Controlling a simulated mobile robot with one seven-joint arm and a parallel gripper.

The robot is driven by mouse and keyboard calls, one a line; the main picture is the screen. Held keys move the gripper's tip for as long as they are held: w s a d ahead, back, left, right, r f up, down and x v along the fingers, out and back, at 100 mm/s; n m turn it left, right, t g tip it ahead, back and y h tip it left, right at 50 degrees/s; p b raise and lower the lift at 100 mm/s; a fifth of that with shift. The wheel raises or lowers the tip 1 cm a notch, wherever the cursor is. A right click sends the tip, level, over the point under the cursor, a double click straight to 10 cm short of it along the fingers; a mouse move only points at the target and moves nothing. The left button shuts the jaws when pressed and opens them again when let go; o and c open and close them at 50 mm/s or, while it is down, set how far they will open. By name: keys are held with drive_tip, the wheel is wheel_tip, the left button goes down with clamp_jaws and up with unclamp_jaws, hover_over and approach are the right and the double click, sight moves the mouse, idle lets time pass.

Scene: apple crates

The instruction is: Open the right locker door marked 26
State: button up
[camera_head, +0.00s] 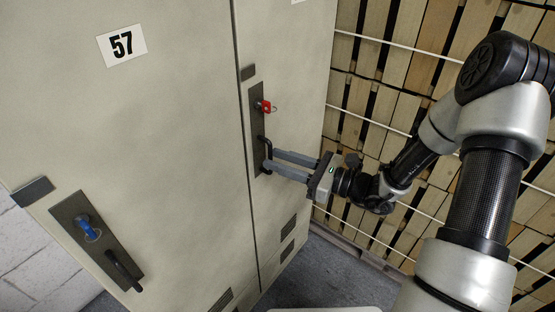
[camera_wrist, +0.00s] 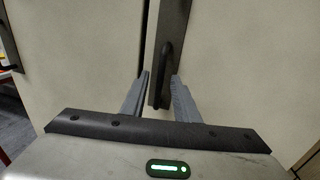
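The right locker door (camera_head: 292,60) is pale grey and looks shut. Only a sliver of its white label (camera_head: 298,1) shows at the top edge, so its number cannot be read. Its dark handle plate carries a red key (camera_head: 265,106) and, below, a black bar handle (camera_head: 266,146). My gripper (camera_head: 271,160) reaches in from the right, its fingertips at the handle. In the wrist view the fingers (camera_wrist: 160,78) are apart, with the handle (camera_wrist: 165,62) between them. A gap shows at the left finger; the right one is close to the handle, contact unclear.
The left locker door (camera_head: 160,130), marked 57, is shut, with a blue key (camera_head: 86,226) and its own black handle (camera_head: 124,269). Stacked wooden crates (camera_head: 395,90) stand right of the locker, behind my arm. Grey floor (camera_head: 325,275) shows in front.

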drive_tip(key=shift+w+a, duration=0.15)
drive_tip(key=shift+a, duration=0.2)
clamp_jaws()
drive_tip(key=shift+d, duration=0.1)
